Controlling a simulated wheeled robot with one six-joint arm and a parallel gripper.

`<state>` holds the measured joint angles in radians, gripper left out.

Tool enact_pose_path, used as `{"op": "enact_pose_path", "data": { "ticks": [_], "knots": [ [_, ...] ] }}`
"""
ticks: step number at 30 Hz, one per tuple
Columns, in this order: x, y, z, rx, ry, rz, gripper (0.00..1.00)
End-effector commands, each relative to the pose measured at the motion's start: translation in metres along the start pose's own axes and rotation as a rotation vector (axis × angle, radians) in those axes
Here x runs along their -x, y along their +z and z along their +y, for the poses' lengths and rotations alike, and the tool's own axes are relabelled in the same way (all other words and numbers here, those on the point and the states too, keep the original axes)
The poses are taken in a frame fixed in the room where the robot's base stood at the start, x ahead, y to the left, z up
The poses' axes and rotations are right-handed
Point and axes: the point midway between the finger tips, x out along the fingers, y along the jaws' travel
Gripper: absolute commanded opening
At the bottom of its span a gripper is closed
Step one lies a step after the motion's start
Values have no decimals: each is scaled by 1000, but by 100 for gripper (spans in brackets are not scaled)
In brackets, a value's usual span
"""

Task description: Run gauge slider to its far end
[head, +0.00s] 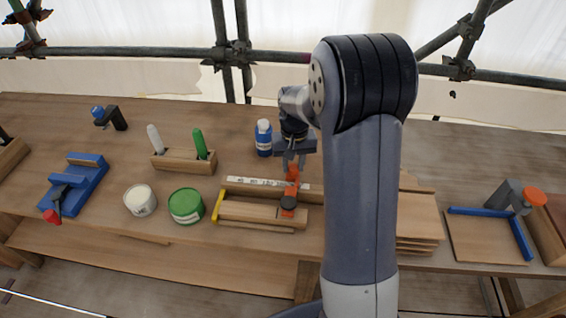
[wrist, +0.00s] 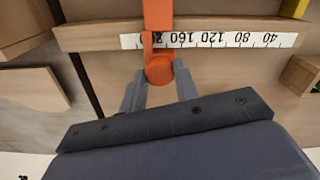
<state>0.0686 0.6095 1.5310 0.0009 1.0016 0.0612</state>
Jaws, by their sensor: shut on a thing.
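The gauge is a wooden bar (head: 245,212) with a white numbered scale (head: 250,183) and a yellow end piece (head: 217,206) at its left. Its orange slider (head: 289,200) sits near the right end of the scale. My gripper (head: 291,163) comes down from behind the gauge, shut on the slider's orange knob. In the wrist view, my gripper (wrist: 160,88) has a finger on each side of the round orange knob (wrist: 159,70). The slider arm (wrist: 158,15) crosses the upside-down scale (wrist: 215,40) just past the 160 mark. My arm hides the gauge's surroundings to the right.
A green tin (head: 186,206), a white tub (head: 140,200) and a blue clamp block (head: 75,186) stand left of the gauge. A blue bottle (head: 264,138) stands behind it, close to my gripper. Stacked boards (head: 418,215) lie to the right.

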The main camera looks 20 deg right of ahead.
Motion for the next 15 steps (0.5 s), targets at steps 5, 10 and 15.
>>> {"op": "enact_pose_path", "data": {
  "ticks": [5,10,15],
  "knots": [
    [0,12,50,-8,2,3,0],
    [0,22,85,-6,2,2,0],
    [1,26,100,-2,2,3,0]
  ]
}}
